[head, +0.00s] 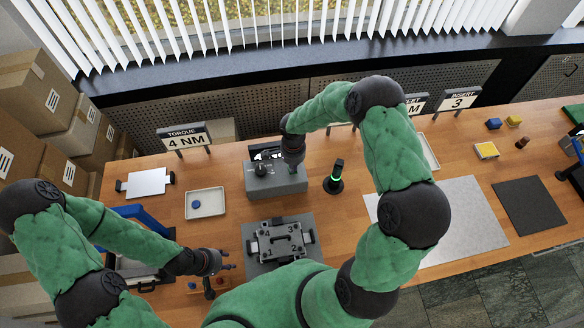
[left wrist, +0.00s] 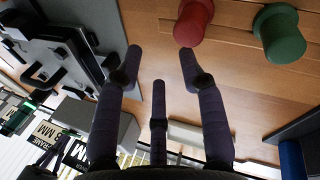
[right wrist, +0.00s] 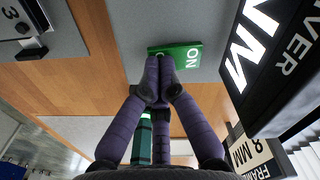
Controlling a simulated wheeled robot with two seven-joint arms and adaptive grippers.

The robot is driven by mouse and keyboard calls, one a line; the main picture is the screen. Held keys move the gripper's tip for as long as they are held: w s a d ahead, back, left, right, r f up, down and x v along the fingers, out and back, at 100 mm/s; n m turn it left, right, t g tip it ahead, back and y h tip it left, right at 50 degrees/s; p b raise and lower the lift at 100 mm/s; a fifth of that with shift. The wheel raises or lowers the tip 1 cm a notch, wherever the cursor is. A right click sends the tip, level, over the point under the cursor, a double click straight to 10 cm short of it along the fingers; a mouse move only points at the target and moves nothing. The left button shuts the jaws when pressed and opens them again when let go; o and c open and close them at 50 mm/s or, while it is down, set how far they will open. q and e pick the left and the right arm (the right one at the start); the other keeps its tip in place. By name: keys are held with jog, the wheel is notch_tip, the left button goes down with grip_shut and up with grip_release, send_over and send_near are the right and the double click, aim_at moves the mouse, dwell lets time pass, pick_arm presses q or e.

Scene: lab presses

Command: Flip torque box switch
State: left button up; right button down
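In the right wrist view the green switch (right wrist: 183,52) marked "ON" lies on the grey box face. The right fingers (right wrist: 160,72) are together, tips at the switch's edge; whether they touch it I cannot tell. My left gripper (head: 226,264) is open and empty, low over the left front; its spread fingers (left wrist: 161,65) show in the left wrist view.
A plate fixture with numbered corners (head: 283,241) sits in front of the box. A black stand with a green ring (head: 335,178) is to its right, a white tray (head: 206,203) to its left. Red (left wrist: 194,22) and green (left wrist: 279,32) pegs are near my left gripper.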

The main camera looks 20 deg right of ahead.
pick_arm(q)
jog(key=shift+f+b, duration=0.35)
jog(key=shift+f, duration=0.05)
pick_arm(e)
jog(key=shift+f, duration=0.35)
pick_arm(q)
jog(key=shift+r, duration=0.1)
pick_arm(e)
jog(key=shift+r, duration=0.15)
pick_arm(q)
jog(key=shift+r+p, duration=0.2)
jog(key=shift+p, duration=0.1)
pick_arm(e)
jog(key=shift+r, duration=0.45)
pick_arm(q)
jog(key=shift+r+p, duration=1.1)
pick_arm(e)
jog(key=shift+r, duration=2.95)
